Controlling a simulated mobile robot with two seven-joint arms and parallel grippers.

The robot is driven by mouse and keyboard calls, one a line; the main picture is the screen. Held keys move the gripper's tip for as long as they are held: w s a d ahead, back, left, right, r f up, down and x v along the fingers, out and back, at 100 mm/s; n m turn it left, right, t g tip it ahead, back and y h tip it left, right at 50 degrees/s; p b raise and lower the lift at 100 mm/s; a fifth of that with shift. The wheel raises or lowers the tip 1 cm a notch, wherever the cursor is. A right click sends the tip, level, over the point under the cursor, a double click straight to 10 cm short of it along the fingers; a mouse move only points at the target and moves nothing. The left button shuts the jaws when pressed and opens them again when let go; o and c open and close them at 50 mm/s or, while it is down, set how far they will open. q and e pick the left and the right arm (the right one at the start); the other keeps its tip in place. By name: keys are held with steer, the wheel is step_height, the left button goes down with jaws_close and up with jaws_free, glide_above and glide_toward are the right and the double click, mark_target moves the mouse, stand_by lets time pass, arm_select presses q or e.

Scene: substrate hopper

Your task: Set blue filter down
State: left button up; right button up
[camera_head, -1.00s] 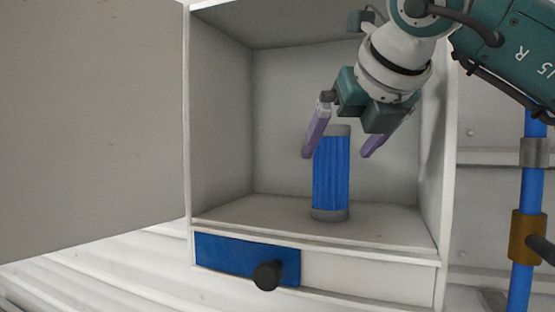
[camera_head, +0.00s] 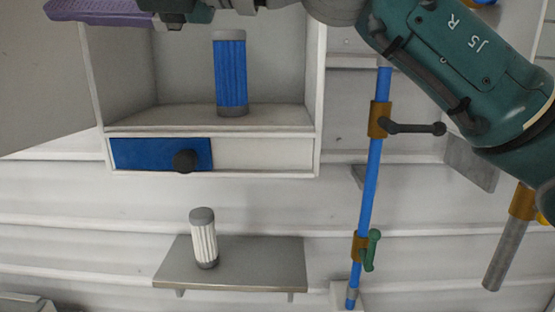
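The blue filter (camera_head: 231,75), a pleated cylinder with grey caps, stands upright on the floor of the open white cabinet (camera_head: 311,95). Nothing holds it. My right gripper (camera_head: 98,12) is at the top left edge of the view, left of and above the filter and apart from it. Only one purple finger shows clearly, pointing left; the other is not visible, so its opening cannot be judged. My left gripper is not in view.
Below the cabinet opening is a blue drawer front (camera_head: 140,153) with a black knob (camera_head: 186,160). A white filter (camera_head: 204,240) stands on a grey shelf (camera_head: 270,265) below. A blue pipe (camera_head: 368,190) with brown fittings and handles runs at the right.

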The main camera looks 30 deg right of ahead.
steer(key=d+m+t+h, duration=1.1)
steer(key=d+m+t, duration=0.2)
steer(key=m, duration=1.1)
steer(key=s+d+f+m+g+h, duration=0.1)
steer(key=d+f+m+g+h, duration=0.3)
steer(key=f, duration=0.3)
steer(key=s+d+f+m+g+h, duration=0.2)
steer(key=d+f+m+h, duration=0.2)
steer(key=f+m, duration=0.3)
steer(key=s+f+m+g, duration=0.1)
steer(key=s+f+g, duration=0.75)
steer(key=f, duration=0.65)
steer(key=s+a+f+g+y, duration=0.1)
steer(key=s+a+f+g, duration=0.1)
steer(key=s, duration=0.4)
steer(key=s+a+f+g+y, duration=0.1)
steer(key=s+f+g+y, duration=0.1)
steer(key=s, duration=0.5)
steer(key=shift+a+f+g, duration=0.35)
steer(key=shift+f+g, duration=0.1)
steer(key=shift+f, duration=0.45)
